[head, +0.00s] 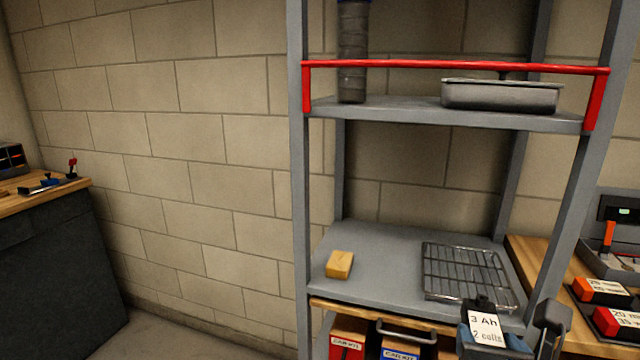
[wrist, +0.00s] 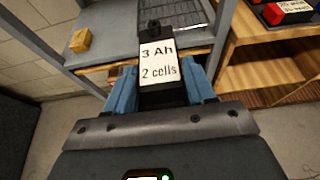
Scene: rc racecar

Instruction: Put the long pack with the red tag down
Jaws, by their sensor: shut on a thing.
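My gripper (wrist: 160,88) is shut on a black pack (wrist: 162,40) with a white label reading "3 Ah 2 cells". The blue fingers press its two sides. In the head view the held pack (head: 480,304) is at the lower right, in front of the rack's middle shelf. No red tag shows on this pack; its underside and far side are hidden. On the bench at the right lie a pack with a red end (head: 613,320) and a pack with an orange end (head: 598,289), both with white labels.
The grey middle shelf (head: 375,240) holds a yellow block (head: 339,264) and a wire rack (head: 467,271), with bare room between them. Boxes (head: 348,338) stand below. A metal tray (head: 500,95) and a dark cylinder (head: 352,50) stand on the upper shelf behind a red bar (head: 450,66).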

